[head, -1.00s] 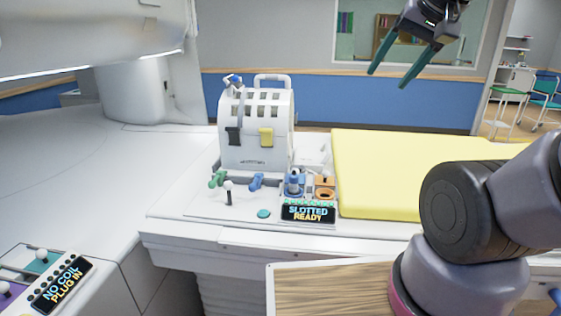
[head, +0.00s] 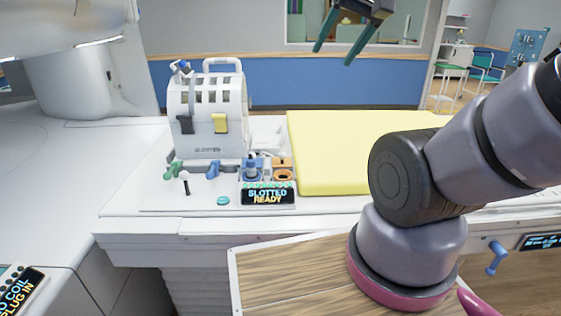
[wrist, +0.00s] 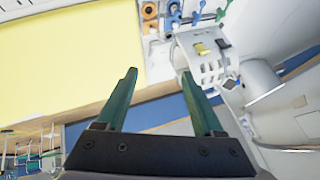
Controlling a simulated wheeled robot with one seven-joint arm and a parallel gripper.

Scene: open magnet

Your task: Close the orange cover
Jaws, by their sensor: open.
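The orange part (head: 283,168), which looks like the orange cover, sits on the white console beside a blue socket, just above the "SLOTTED READY" display. It is small, and I cannot clearly tell how its lid stands. It also shows at the top of the wrist view (wrist: 149,12). My gripper (head: 333,56) is open and empty, high above the far side of the yellow pad, up and to the right of the orange part in the head view. Its two green fingers are spread apart in the wrist view (wrist: 159,73), touching nothing.
A white slotted coil housing (head: 208,115) with black and yellow latches stands behind the sockets. A blue handle (head: 212,169) and a white-knobbed lever (head: 185,183) stand left of the display (head: 268,196). The yellow pad (head: 350,150) lies flat to the right.

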